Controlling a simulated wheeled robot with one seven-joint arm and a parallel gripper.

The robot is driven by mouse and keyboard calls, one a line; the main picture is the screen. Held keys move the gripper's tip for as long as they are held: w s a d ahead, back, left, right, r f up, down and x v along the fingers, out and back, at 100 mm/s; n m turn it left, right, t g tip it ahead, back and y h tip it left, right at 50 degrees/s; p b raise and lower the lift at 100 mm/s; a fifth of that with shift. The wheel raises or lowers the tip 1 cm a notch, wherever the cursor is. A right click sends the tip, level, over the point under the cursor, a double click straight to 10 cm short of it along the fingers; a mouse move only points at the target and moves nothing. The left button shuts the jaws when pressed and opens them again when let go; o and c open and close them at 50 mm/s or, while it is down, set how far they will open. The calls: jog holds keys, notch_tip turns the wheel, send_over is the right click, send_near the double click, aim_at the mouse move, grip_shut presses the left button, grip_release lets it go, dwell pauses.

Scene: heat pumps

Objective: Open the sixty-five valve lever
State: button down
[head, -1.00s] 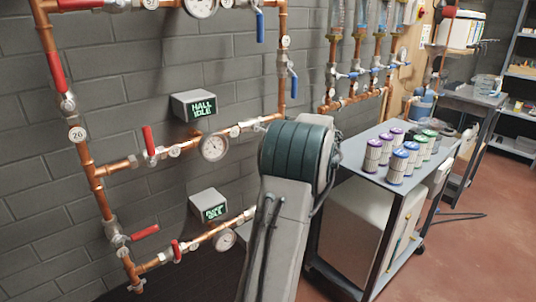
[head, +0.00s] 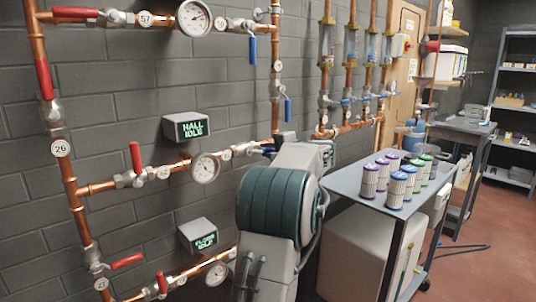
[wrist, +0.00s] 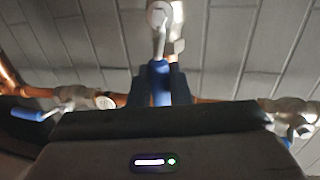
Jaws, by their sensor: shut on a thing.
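In the wrist view a blue-handled valve lever (wrist: 159,72) stands between the two dark fingers of my gripper (wrist: 158,92), which are shut on it. Its bare metal shank runs up to a round pale tag or valve part (wrist: 159,14) at the top of the picture. I cannot read a number there, so I cannot tell from it that this is valve sixty-five.
Copper pipes with red levers (head: 136,158), blue levers (head: 253,50) and gauges (head: 205,168) run along the brick wall. Two display boxes (head: 187,127) (head: 198,236) hang there. A grey cart (head: 350,185) with several capped cylinders stands right of my arm. Floor is open at far right.

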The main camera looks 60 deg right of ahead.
jog(key=shift+w+a+r, duration=0.15)
jog(key=shift+w+r, duration=0.2)
jog(key=shift+r, duration=0.1)
jog(key=c, duration=1.5)
grip_release()
jog(key=shift+f, duration=0.1)
jog(key=shift+o, duration=0.5)
jog(key=shift+w+f, duration=0.1)
jog(key=shift+w, duration=0.15)
jog(key=shift+s+f, duration=0.1)
jog(key=shift+s, duration=0.65)
jog(key=v, duration=1.2)
jog(key=shift+s+a+p, duration=0.2)
jog(key=shift+a+p, duration=0.05)
jog(key=shift+p, duration=0.05)
